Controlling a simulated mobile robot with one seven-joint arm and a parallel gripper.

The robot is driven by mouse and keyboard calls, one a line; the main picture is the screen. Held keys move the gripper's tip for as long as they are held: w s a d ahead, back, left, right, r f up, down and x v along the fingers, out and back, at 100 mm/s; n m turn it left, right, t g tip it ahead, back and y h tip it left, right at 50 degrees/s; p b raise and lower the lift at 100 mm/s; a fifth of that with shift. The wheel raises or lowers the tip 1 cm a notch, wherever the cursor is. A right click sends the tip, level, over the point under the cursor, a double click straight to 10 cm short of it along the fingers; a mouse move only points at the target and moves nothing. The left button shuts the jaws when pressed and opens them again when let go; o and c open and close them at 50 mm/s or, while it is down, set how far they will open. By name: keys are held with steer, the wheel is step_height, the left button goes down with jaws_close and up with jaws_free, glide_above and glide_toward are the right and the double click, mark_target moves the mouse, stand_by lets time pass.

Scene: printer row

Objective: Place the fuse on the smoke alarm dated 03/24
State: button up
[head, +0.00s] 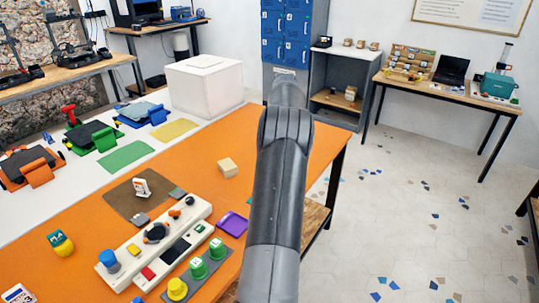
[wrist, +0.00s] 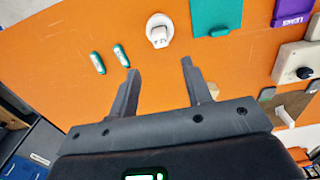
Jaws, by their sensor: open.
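My gripper (wrist: 160,68) is open and empty in the wrist view, its two dark fingers above bare orange table. Two small green capsules with pale bands (wrist: 97,62) (wrist: 121,54) lie left of the fingers; either may be the fuse, but I cannot tell. No date 03/24 is readable in either view. In the head view my arm hides part of the table, and my gripper does not show.
The orange table (head: 215,148) carries a white control panel (head: 185,212), a brown mat (head: 122,203), a purple tray (head: 231,228), a wooden block (head: 228,167) and green and yellow buttons (head: 177,289). A teal panel (wrist: 216,14) lies right of the fingers. A white box (head: 203,85) stands behind.

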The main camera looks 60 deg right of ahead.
steer(key=w+a+r+h, duration=0.1)
steer(key=w+a+r, duration=0.35)
steer(key=a, duration=0.35)
steer(key=w+a+r, duration=0.4)
steer(key=a+r, duration=0.2)
steer(key=a, duration=0.2)
steer(key=w+a+r+t, duration=0.1)
steer(key=a+r, duration=0.2)
steer(key=a, duration=0.6)
steer(key=a+r+t, duration=0.1)
steer(key=a+r, duration=0.2)
steer(key=a, duration=0.6)
steer(key=s+a+r+t, duration=0.1)
steer(key=s+a, duration=0.2)
steer(key=a, duration=0.6)
steer(key=s+a, duration=0.4)
steer(key=a, duration=0.5)
steer(key=s+a+f+t+y, duration=0.1)
steer(key=s+a+f, duration=0.5)
steer(key=s+a, duration=0.6)
steer(key=shift+s+t, duration=0.75)
steer(key=shift+t, duration=0.05)
